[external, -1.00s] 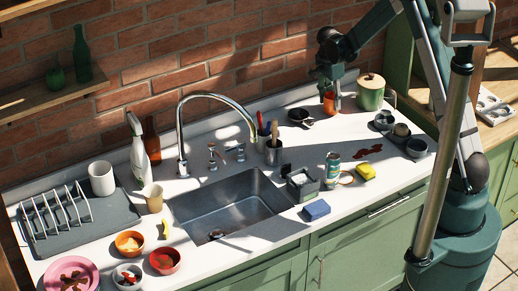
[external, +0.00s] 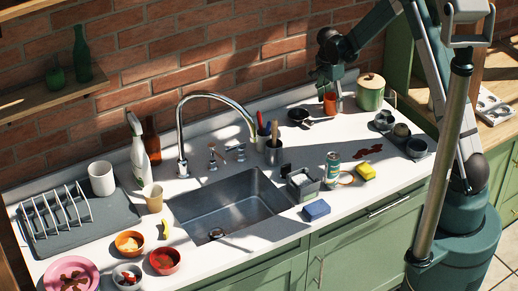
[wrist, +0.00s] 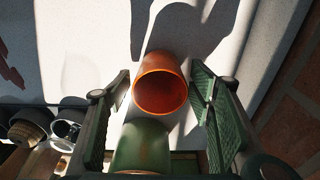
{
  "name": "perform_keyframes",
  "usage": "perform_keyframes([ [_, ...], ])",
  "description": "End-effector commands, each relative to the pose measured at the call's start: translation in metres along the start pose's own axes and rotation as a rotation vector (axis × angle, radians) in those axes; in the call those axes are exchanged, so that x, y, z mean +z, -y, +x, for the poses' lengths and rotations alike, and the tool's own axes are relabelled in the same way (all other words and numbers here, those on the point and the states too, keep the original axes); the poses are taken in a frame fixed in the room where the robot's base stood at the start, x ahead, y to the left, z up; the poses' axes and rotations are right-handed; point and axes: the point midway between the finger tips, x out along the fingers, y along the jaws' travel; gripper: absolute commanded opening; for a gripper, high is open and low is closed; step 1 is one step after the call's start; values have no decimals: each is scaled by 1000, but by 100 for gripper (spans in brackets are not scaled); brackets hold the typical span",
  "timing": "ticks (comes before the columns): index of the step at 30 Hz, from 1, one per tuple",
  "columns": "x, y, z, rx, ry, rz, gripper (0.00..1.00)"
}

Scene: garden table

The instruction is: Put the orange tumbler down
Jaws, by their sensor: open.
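The orange tumbler (external: 330,103) stands on the white counter near the brick wall, just left of the green canister (external: 370,93). In the wrist view the tumbler (wrist: 161,84) sits between my two spread fingers, with its open mouth facing the camera. My gripper (external: 333,84) is open above and around it. In the wrist view a narrow gap shows between the tumbler and each finger pad of my gripper (wrist: 160,100). The green canister (wrist: 141,148) shows just below the tumbler there, close to it.
A dark pan (external: 299,115) lies just left of the tumbler. A grey tray with cups (external: 405,135) is to the right. The brick wall (wrist: 292,110) is close on the right in the wrist view. A utensil holder (external: 273,152) stands farther left by the sink (external: 228,210).

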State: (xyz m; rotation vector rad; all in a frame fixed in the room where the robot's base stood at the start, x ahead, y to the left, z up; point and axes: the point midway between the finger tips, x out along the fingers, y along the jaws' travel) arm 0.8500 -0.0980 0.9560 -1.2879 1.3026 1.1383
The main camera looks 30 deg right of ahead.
Motion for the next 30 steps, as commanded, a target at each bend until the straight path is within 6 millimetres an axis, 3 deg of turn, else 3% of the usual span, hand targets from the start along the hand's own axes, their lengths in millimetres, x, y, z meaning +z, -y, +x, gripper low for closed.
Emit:
perform_keyframes([
  [11, 0, 0, -22, 0, 0, 0, 53],
  [30, 0, 0, -107, 0, 0, -1, 53],
])
